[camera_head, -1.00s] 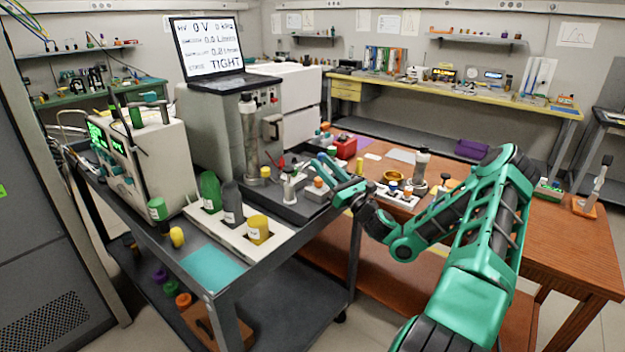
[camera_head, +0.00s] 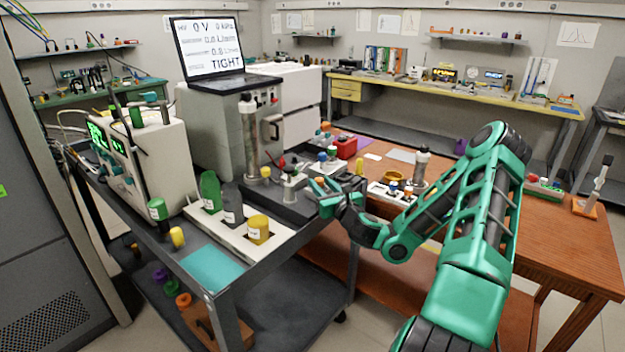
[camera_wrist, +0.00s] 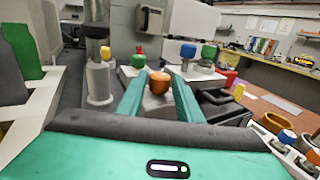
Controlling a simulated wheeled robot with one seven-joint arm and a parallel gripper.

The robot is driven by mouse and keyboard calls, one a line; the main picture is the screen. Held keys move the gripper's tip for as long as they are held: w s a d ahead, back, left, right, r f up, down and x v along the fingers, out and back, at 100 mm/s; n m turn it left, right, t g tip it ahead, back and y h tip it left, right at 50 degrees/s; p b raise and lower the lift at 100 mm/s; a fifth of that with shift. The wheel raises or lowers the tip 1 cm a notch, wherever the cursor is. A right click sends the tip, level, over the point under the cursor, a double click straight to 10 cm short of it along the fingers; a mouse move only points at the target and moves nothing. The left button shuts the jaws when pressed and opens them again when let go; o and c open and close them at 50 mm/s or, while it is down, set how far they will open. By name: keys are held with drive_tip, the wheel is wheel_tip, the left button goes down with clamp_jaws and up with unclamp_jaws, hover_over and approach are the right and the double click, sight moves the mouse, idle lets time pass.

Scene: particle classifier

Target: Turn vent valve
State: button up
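An orange round knob (camera_wrist: 160,82) on a light block (camera_wrist: 158,104) stands ahead of my gripper (camera_wrist: 158,76) in the wrist view. The two green fingers are open, one on each side of the knob. I cannot tell whether they touch it. In the head view my gripper (camera_head: 322,188) is low at the right end of the dark tray (camera_head: 290,212), and largely hides this knob. Green (camera_wrist: 139,60), blue (camera_wrist: 188,51) and red knobs stand behind it. No readable label shows which knob is the vent valve.
A metal and glass column (camera_head: 249,145) stands left of my gripper. A white rack (camera_head: 222,228) holds green, dark and yellow bottles. The laptop (camera_head: 208,48) reads TIGHT. A yellow bowl (camera_wrist: 265,122) and small knobs lie to the right on the wooden table (camera_head: 560,245).

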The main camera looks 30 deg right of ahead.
drive_tip(key=shift+w+d, duration=0.2)
drive_tip(key=shift+w, duration=1.25)
drive_tip(key=shift+w+d, duration=0.2)
drive_tip(key=shift+w, duration=1.2)
drive_tip(key=c, duration=0.8)
